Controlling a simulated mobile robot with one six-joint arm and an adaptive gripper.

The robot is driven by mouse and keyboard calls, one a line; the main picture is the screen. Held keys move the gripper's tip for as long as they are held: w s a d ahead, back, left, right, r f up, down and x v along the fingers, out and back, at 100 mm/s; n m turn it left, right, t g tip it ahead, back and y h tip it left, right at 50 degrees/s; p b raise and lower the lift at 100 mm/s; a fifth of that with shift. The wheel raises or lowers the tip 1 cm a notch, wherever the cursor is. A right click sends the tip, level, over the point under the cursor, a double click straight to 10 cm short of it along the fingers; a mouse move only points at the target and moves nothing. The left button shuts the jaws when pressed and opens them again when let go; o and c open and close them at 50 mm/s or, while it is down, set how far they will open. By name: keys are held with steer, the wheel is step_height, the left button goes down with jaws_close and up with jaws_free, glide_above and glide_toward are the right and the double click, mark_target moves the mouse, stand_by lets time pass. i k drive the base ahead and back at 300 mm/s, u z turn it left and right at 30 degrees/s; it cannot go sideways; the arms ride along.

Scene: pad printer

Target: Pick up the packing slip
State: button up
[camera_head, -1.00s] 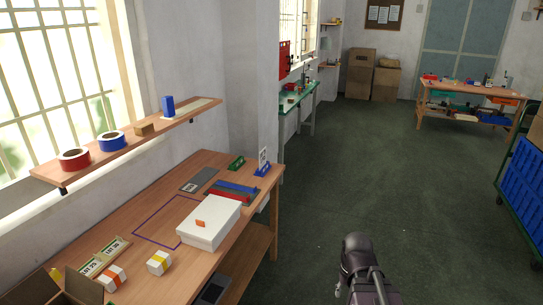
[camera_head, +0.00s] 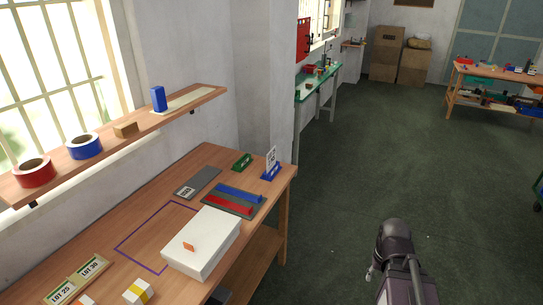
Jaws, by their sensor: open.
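A white printed card (camera_head: 271,159) stands upright in a blue holder (camera_head: 270,173) at the far right corner of the wooden workbench (camera_head: 120,218). It may be the packing slip, but its print is too small to read. Another small printed label (camera_head: 186,191) lies at the end of a grey strip on the bench. A dark part of my arm shows at the bottom right, over the floor and apart from the bench. The fingers of my gripper cannot be made out.
A white box (camera_head: 203,243) with an orange tab sits at the bench's front edge, beside a purple outlined square (camera_head: 158,236). A grey tray (camera_head: 234,201) holds red and blue bars. A shelf (camera_head: 188,106) with tape rolls overhangs the bench's back. The green floor (camera_head: 360,180) at right is clear.

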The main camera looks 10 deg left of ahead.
mark_target(270, 157)
steer(key=u, duration=0.3)
steer(key=i, duration=0.75)
steer(key=u, duration=0.7)
steer(key=i, duration=0.55)
steer(key=u, duration=0.35)
